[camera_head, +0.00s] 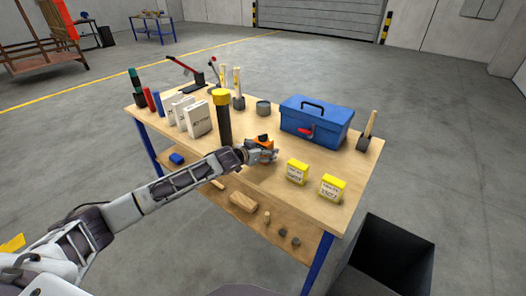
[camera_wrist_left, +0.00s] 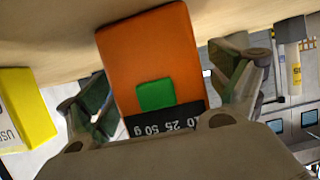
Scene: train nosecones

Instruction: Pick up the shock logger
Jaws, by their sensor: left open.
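The shock logger is an orange box (camera_head: 264,139) near the middle of the workbench in the head view. In the left wrist view the orange logger (camera_wrist_left: 152,58) shows a green square and a black strip reading "10 25 50 g". My left gripper (camera_head: 262,154) is low over the bench at the logger and hides part of it in the head view. In the wrist view its fingers are open, one on each side of the logger, with a gap visible on the left. Contact on the right side is hard to tell. My right gripper is not in view.
Two yellow boxes (camera_head: 297,171) stand right of the gripper; one yellow box (camera_wrist_left: 22,112) shows in the wrist view. A dark yellow-capped cylinder (camera_head: 223,118) stands just left of the logger. A blue toolbox (camera_head: 315,121) is behind. A dark bin (camera_head: 388,256) stands at the front right.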

